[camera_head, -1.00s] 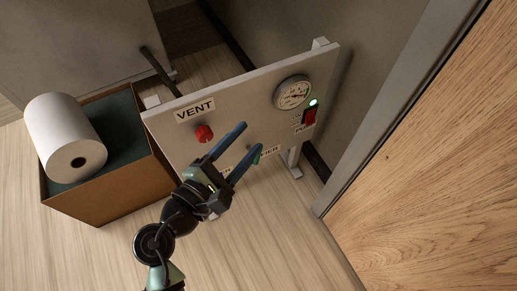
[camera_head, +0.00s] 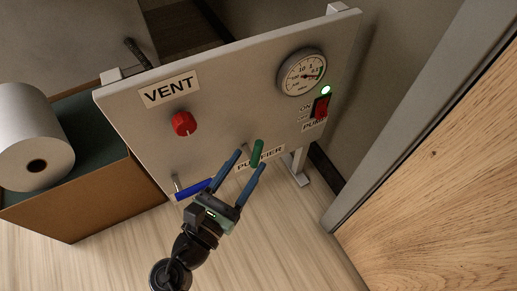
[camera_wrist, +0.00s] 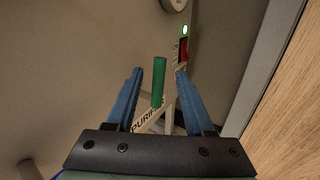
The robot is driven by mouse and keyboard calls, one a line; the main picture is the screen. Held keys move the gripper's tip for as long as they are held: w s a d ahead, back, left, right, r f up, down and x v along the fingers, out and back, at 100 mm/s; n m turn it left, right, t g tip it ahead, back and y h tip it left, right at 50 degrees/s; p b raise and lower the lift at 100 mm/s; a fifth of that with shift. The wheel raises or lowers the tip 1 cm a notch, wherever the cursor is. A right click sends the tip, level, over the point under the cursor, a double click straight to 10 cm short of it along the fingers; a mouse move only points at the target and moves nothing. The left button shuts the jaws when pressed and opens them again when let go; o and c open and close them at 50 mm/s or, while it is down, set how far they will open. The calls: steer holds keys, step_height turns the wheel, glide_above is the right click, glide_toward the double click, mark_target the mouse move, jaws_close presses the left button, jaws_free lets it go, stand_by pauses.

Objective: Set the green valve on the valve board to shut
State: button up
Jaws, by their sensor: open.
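The valve board (camera_head: 225,85) is a pale upright panel that appears tilted in the head view. The green valve (camera_head: 257,153) is a short green handle low on the board, beside the PURIFIER label (camera_head: 262,158). In the wrist view the green valve (camera_wrist: 159,82) stands nearly upright in the picture, between my two blue fingers. My gripper (camera_head: 251,160) is open, with its fingertips on either side of the green handle. I cannot tell whether either finger touches it. The lower part of the label is partly hidden by my fingers.
A blue handle (camera_head: 194,188) sits at the board's lower left, close to my gripper. A red knob (camera_head: 184,124) is under the VENT label. A gauge (camera_head: 302,72) and a red pump switch (camera_head: 321,106) are at the right.

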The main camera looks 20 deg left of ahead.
mark_target(256, 150)
steer(key=w+b, duration=0.1)
steer(key=w, duration=0.4)
steer(key=shift+w+d+b, duration=0.2)
steer(key=shift+w+b, duration=0.2)
jaws_close()
stand_by(1.0)
